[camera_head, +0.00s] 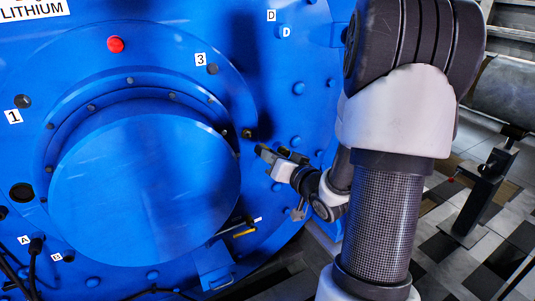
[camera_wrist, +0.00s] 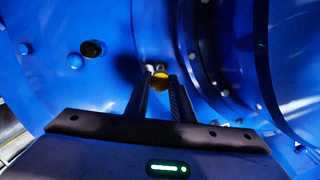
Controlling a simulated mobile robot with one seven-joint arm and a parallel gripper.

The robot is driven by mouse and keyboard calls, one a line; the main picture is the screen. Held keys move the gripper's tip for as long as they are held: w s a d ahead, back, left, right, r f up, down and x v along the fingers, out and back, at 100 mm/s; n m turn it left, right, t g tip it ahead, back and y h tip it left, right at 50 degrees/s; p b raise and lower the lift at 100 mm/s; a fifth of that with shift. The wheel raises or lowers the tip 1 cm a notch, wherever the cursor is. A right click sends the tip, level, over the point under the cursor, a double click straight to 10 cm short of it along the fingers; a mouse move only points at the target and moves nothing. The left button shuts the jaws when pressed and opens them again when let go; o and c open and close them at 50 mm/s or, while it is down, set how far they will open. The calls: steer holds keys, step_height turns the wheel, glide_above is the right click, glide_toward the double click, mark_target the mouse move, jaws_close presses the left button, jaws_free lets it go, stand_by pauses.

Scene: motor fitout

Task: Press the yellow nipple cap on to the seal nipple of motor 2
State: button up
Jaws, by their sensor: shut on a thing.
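My gripper (camera_head: 260,149) is at the right edge of the blue motor's round end cover. In the wrist view its two dark fingers (camera_wrist: 162,82) point at the blue housing and are shut on a small yellow cap (camera_wrist: 160,82). The cap is mostly hidden by the fingers there, and I cannot make it out in the head view. I cannot tell whether the cap touches anything.
The blue motor (camera_head: 145,190) has a red cap (camera_head: 115,44) at its top and labels 1, 3, A and D. A small blue bracket (camera_head: 214,266) and a yellow-handled tool (camera_head: 244,232) are below my gripper.

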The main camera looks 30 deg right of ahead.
mark_target(250, 137)
steer(key=shift+w+a, duration=0.15)
steer(key=shift+w, duration=2.7)
steer(key=shift+w+b, duration=0.4)
steer(key=shift+w, duration=1.2)
steer(key=o, duration=1.1)
steer(key=shift+s, duration=0.1)
steer(key=s+d+r+b, duration=0.1)
steer(key=s+r+b, duration=0.1)
steer(key=s, duration=1.5)
steer(key=shift+b, duration=0.5)
